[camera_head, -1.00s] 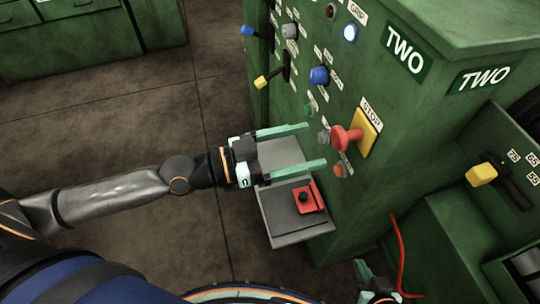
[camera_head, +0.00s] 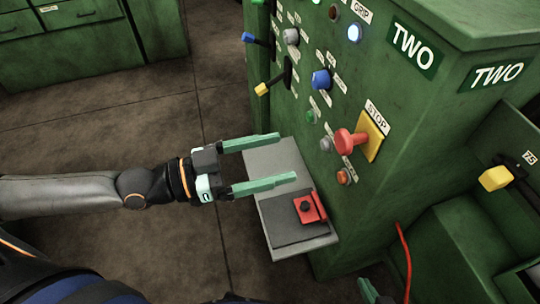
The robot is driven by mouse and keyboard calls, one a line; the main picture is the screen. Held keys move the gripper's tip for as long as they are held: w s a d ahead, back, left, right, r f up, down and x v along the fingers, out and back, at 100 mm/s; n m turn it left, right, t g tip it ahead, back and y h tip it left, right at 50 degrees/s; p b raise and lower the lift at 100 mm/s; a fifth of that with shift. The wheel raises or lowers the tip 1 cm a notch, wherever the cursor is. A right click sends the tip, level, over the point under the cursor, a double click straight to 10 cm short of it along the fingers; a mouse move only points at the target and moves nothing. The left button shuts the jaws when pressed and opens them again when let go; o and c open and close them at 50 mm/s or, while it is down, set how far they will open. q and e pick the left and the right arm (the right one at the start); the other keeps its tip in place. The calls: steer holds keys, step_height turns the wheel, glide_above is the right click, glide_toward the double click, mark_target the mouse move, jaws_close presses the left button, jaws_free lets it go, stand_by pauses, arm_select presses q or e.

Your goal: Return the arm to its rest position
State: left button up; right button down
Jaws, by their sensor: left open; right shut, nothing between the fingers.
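My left gripper (camera_head: 287,159) is open and empty, its two green fingers pointing right toward the panel of the green cabinet (camera_head: 445,110). It is above and left of the grey shelf (camera_head: 270,160) and apart from the buttons. My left arm reaches in from the left edge. Only a small part of my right gripper (camera_head: 370,290) shows at the bottom edge; most of it is hidden below the frame.
The cabinet panel carries a red stop button (camera_head: 350,141) on a yellow plate, a blue knob (camera_head: 321,79) and a lit button (camera_head: 354,34). A red block (camera_head: 311,207) sits on the shelf. A yellow-handled lever (camera_head: 495,178) stands at the right. The floor at left is clear.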

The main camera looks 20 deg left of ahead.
steer(key=shift+w, duration=0.1)
arm_select(q)
step_height(320, 180, down, 17)
steer(key=d+n+t+y, duration=0.1)
steer(key=d+n+y, duration=0.1)
steer(key=n+y, duration=0.3)
steer(key=s+a+f+n+g+y, duration=0.1)
steer(key=s+a+f+n+y, duration=0.15)
steer(key=f, duration=0.45)
steer(key=s+a+f+n+g+y, duration=0.1)
steer(key=s+a+f+g+y, duration=0.1)
steer(key=s+f+y, duration=0.35)
step_height(320, 180, up, 11)
steer(key=w+a+p, duration=0.1)
steer(key=a+p, duration=0.1)
steer(key=p, duration=1.4)
steer(key=shift+a+r+t+h, duration=0.15)
steer(key=shift+a+t+h, duration=0.2)
steer(key=shift+t+h, duration=0.05)
arm_select(e)
steer(key=s+d+r+h, duration=0.1)
steer(key=d+r, duration=0.2)
steer(key=r, duration=0.8)
steer(key=shift+s+r+m, duration=0.35)
steer(key=shift+r+m, duration=0.05)
